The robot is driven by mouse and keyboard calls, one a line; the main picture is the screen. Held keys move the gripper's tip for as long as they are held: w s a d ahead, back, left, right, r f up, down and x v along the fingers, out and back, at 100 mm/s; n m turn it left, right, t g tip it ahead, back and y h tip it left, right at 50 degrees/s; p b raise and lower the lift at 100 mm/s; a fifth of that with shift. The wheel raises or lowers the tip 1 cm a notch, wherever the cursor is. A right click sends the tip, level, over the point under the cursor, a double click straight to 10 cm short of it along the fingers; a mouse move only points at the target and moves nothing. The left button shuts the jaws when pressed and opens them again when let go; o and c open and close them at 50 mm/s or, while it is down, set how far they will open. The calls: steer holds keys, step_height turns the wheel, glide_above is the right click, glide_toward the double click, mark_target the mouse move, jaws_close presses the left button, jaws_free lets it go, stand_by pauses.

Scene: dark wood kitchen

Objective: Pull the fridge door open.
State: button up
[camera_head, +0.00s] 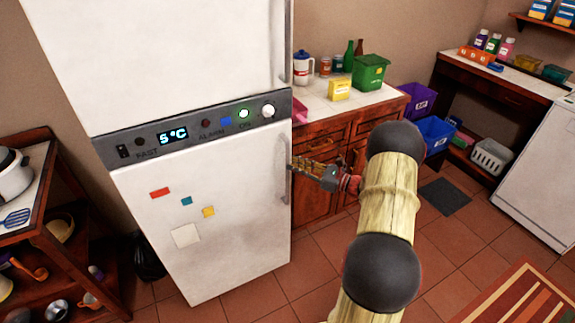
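The white fridge has an upper door (165,55) and a lower door (210,185), with a grey control panel (200,130) reading 5°C between them. Both doors look closed. The upper handle (285,45) and the lower handle (285,182) are vertical bars along the right edge.
A wooden counter (335,110) with bottles and boxes stands right of the fridge. A wooden shelf cart (40,232) stands at the left, with a black bag (148,258) beside the fridge. Tiled floor (265,300) in front of the fridge is clear.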

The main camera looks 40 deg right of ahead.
steer(key=shift+b+x, duration=0.45)
steer(key=shift+x, duration=1.4)
steer(key=shift+c, duration=0.4)
steer(key=c, duration=0.4)
jaws_close()
